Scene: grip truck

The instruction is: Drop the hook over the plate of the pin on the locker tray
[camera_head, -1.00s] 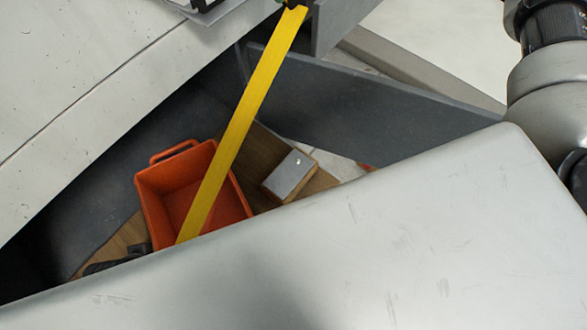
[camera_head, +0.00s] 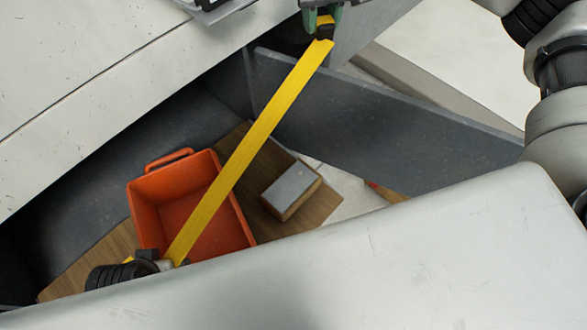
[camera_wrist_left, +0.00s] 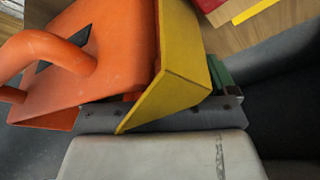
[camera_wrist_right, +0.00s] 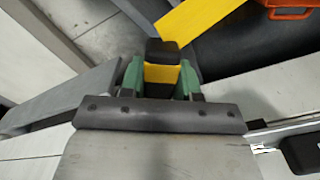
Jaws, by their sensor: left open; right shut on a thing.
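A long flat yellow strip (camera_head: 245,145) runs from my right gripper down across the orange tray. My right gripper (camera_head: 323,20) is shut on the black-and-yellow end piece (camera_wrist_right: 162,72) of the strip, between its green fingers. The strip's lower end is near my left gripper, half hidden by a pale grey panel, and I cannot make out a hook there. My left gripper (camera_wrist_left: 165,88) is open; yellow surfaces stand in front of its fingers, beside the orange tray (camera_wrist_left: 110,60). A wooden block with a grey plate top (camera_head: 291,187) stands right of the tray; I cannot make out a pin.
The orange tray (camera_head: 134,205) stands on a wooden floor (camera_head: 325,203) inside a dark grey locker. A dark wall panel (camera_head: 390,130) rises behind the block. A red item (camera_wrist_left: 209,4) lies at the left wrist view's top.

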